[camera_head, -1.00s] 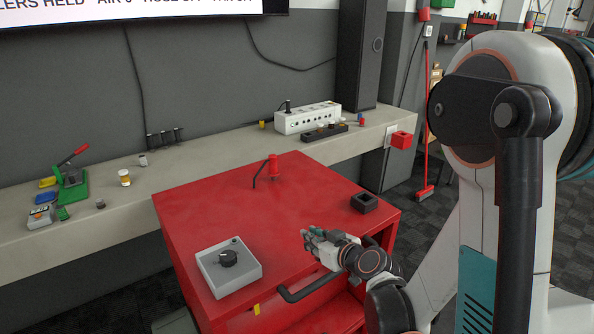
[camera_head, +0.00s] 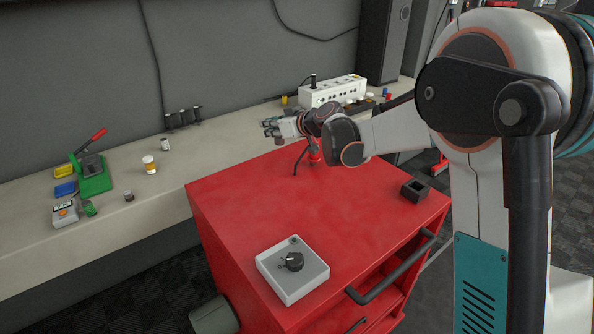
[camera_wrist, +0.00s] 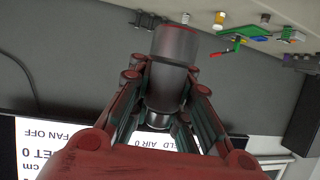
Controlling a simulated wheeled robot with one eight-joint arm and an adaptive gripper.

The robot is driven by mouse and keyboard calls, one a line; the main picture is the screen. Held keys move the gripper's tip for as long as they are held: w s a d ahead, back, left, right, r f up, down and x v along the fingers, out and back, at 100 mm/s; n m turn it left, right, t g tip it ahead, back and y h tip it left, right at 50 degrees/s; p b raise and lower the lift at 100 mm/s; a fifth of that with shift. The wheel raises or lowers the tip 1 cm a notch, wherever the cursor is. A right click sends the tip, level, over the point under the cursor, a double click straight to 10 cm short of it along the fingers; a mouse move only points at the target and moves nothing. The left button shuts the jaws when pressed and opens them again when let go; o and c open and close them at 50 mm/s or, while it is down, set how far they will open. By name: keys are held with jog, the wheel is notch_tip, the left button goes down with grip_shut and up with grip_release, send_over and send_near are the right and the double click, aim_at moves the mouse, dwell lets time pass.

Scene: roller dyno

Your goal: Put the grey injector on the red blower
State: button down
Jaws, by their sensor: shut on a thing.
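My gripper (camera_head: 272,127) is above the far part of the red cabinet top, pointing left in the head view. In the wrist view its fingers (camera_wrist: 165,90) are shut on a dark grey cylinder with a thin red edge, which looks like the grey injector (camera_wrist: 175,48). In the head view the injector is small and mostly hidden by the fingers. A small upright red thing with a thin dark bent tube, which looks like the red blower (camera_head: 314,154), stands on the cabinet top (camera_head: 240,205). It is below and right of my fingertips, partly hidden by my wrist.
Along the wall, the bench (camera_head: 120,215) carries a green press (camera_head: 95,177), a yellow-banded jar (camera_head: 150,165) and a white socket box (camera_head: 335,92). The cabinet's middle is clear.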

jog(key=f+b, duration=0.3)
jog(key=f, duration=0.7)
jog(key=f+b, duration=0.3)
jog(key=f, duration=0.6)
jog(key=shift+a+f, duration=0.2)
jog(key=shift+f, duration=0.15)
jog(key=shift+f+b, duration=0.1)
jog(key=shift+b, duration=0.25)
jog(key=shift+f, duration=0.1)
jog(key=c, duration=1.5)
grip_release()
